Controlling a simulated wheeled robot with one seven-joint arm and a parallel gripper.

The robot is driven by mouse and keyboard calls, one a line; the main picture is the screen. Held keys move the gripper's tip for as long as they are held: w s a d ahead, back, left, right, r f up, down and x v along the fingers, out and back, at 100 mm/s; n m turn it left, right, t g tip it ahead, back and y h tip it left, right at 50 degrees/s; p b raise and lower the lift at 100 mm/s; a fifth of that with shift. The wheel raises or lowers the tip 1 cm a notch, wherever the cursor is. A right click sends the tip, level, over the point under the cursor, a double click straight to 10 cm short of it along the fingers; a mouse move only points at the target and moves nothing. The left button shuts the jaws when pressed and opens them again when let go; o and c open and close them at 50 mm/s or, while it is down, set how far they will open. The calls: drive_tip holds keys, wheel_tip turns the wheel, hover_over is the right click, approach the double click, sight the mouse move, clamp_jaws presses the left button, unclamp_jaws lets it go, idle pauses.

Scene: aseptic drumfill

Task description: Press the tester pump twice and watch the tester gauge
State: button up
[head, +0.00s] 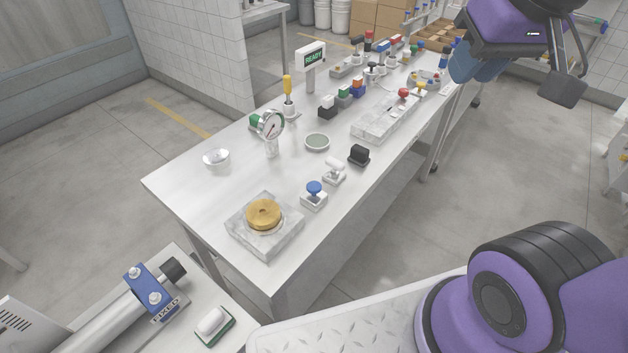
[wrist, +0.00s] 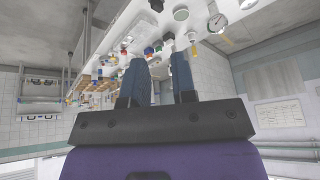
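A round dial gauge (head: 271,125) stands on a pale post on the steel table; its white face and red needle show, but the reading is too small to tell. The gauge also shows in the wrist view (wrist: 217,22). I cannot tell which part is the tester pump. Candidates are a blue-topped knob (head: 314,188) and a white-topped knob (head: 335,165) on pale blocks. My gripper (wrist: 160,60) has its two blue fingers apart with nothing between them. In the head view my gripper (head: 478,66) is raised at the upper right, away from the gauge.
A brass disc (head: 263,214) on a clear block, a bowl (head: 216,156), a black block (head: 359,154) and a READY sign (head: 313,57) stand on the table. Several coloured parts crowd its far end. A bench with a FIXED cylinder (head: 108,317) is at lower left.

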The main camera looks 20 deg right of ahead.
drive_tip(key=w+a+f+m, duration=0.1)
drive_tip(key=w, duration=0.1)
drive_tip(key=w+f+g, duration=0.1)
drive_tip(key=w, duration=0.2)
drive_tip(key=w+a+f+m, duration=0.1)
drive_tip(key=w, duration=0.1)
drive_tip(key=shift+w+a+m+g+y, duration=0.25)
drive_tip(key=shift+a+m+g+y, duration=0.05)
drive_tip(key=shift+a, duration=0.05)
clamp_jaws()
drive_tip(key=w+a+f+m+g, duration=0.1)
drive_tip(key=w+a+f+m, duration=0.1)
drive_tip(key=w+a+f, duration=0.2)
drive_tip(key=w+a+f+m+g, duration=0.1)
drive_tip(key=w+a+f+m, duration=0.2)
drive_tip(key=f, duration=0.6)
drive_tip(key=w+a+f+m+g, duration=0.1)
drive_tip(key=w+a+f+m, duration=0.1)
drive_tip(key=w+a+f, duration=0.2)
drive_tip(key=shift+w+a+f+m+g+h, duration=0.3)
drive_tip(key=shift+w+a+f+h, duration=0.1)
drive_tip(key=shift+w+f, duration=1)
drive_tip(key=shift+r, duration=0.1)
